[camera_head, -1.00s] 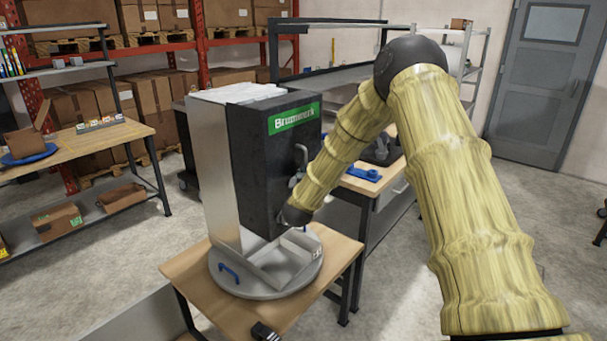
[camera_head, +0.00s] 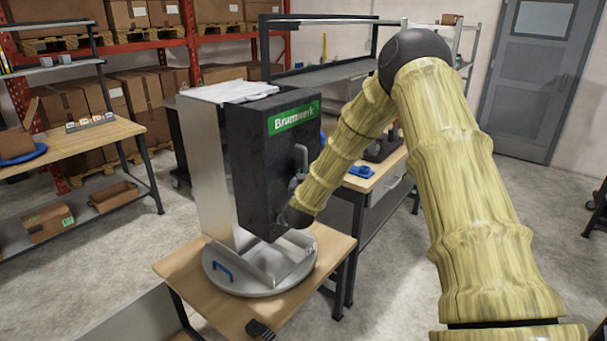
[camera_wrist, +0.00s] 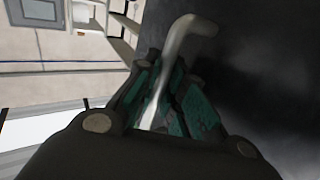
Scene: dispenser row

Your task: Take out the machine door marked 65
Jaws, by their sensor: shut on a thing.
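The dispensing machine (camera_head: 207,165) is a tall silver cabinet with a pale top. Its black door block (camera_head: 250,165) bears a green "Brumwerk" sign and projects at the front, above the tray; I cannot read a 65 on it. A grey bar handle (camera_head: 301,156) stands on the door's front. My gripper (camera_head: 295,184) is at the handle's lower part, mostly hidden by my arm. In the wrist view, the green-padded fingers (camera_wrist: 172,95) are shut on the handle (camera_wrist: 183,32), whose bent end sticks out beyond them beside the dark door face.
The machine stands on a round grey base (camera_head: 235,283) with a blue handle, on a small wooden table (camera_head: 190,270). A workbench (camera_head: 365,185) with blue items stands close behind on the right. Shelves stand behind and left. Floor is open at lower right.

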